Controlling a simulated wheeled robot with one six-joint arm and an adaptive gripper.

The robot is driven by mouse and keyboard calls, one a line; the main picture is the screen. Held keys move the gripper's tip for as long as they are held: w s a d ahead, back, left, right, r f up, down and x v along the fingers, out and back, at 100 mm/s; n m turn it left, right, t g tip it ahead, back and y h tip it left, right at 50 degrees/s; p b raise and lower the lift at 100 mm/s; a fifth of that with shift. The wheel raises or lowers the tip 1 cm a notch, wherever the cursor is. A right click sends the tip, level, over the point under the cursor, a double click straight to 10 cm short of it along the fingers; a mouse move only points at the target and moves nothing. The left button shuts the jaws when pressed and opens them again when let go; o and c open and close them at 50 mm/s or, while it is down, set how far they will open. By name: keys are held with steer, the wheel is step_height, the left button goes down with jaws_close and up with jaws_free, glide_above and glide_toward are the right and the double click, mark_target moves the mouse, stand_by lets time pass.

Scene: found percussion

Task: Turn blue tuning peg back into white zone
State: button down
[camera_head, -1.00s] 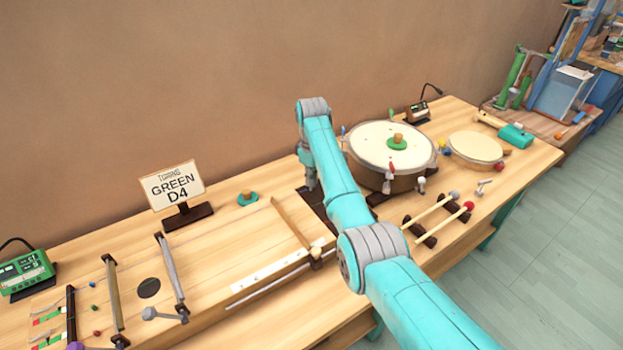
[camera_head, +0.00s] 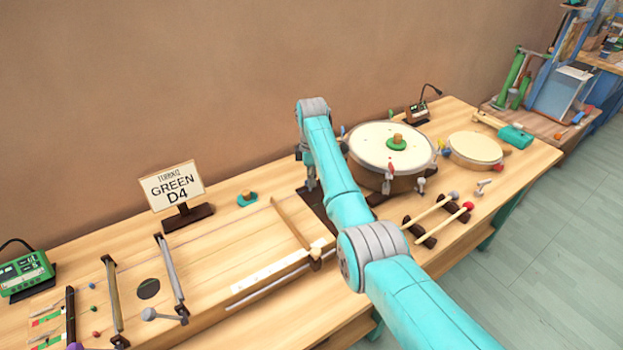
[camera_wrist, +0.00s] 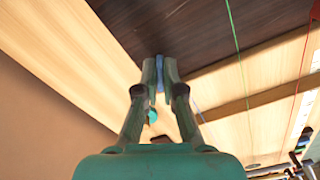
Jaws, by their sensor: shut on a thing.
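My gripper (camera_wrist: 159,88) points at the dark wooden end block (camera_wrist: 185,35) in the wrist view. Its two fingers are closed around a narrow blue tuning peg (camera_wrist: 159,70), of which only a sliver shows between the fingertips. In the head view my gripper (camera_head: 311,182) is small and partly covered by my arm, and the blue peg cannot be made out there. No white zone can be made out beside the peg in either view.
A green string (camera_wrist: 233,25) and a red string run close by on the right. A large drum (camera_head: 365,172) stands right of my arm. A sign (camera_head: 172,185) reading "GREEN D4", a green tuner box (camera_head: 24,274) and a teal knob (camera_head: 247,199) are on the left.

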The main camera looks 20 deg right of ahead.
stand_by(0.3)
steer(key=c, duration=1.3)
jaws_free()
step_height(320, 180, up, 12)
